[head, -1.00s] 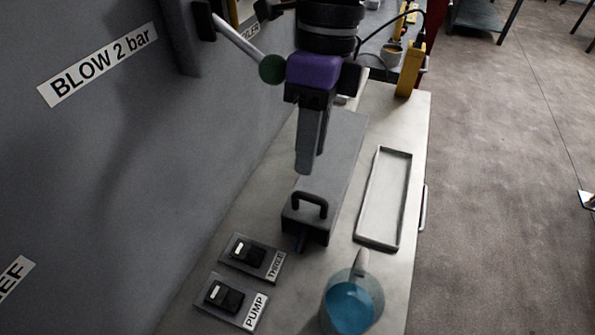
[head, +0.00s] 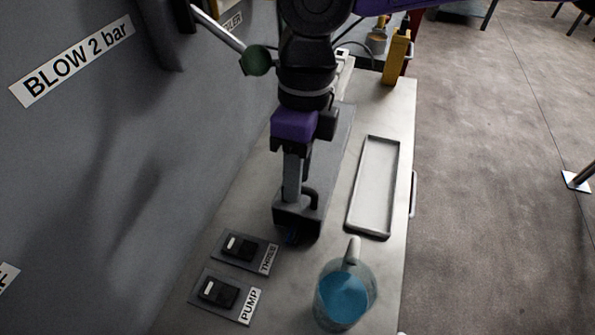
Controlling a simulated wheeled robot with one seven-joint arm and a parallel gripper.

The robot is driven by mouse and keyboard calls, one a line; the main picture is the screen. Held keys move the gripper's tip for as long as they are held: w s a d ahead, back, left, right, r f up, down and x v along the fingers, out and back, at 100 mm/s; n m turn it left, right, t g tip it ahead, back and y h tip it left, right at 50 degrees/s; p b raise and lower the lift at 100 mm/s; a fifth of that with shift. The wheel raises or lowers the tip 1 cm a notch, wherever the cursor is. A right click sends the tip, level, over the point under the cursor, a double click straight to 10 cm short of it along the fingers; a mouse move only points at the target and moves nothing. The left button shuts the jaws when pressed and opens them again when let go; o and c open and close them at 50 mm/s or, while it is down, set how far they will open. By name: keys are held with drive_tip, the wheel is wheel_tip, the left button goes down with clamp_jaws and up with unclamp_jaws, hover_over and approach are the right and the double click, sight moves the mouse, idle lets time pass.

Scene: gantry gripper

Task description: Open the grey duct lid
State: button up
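The grey duct (head: 338,150) is a long low box on the pale bench top, with a dark lid end at its near side. Its lid carries a black handle (head: 313,196), partly hidden by my gripper. My gripper (head: 291,198) points down from a purple wrist part, with its fingertips just left of or at the handle. One grey finger shows clearly and the other is hidden or in line with it. I cannot tell whether the fingers touch the handle. The lid looks closed.
A jug of blue liquid (head: 344,292) stands at the near right. An empty tray (head: 349,228) lies right of the duct. A lever with a green knob (head: 256,60) sticks out from the wall.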

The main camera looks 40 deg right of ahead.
clamp_jaws()
idle(1.3)
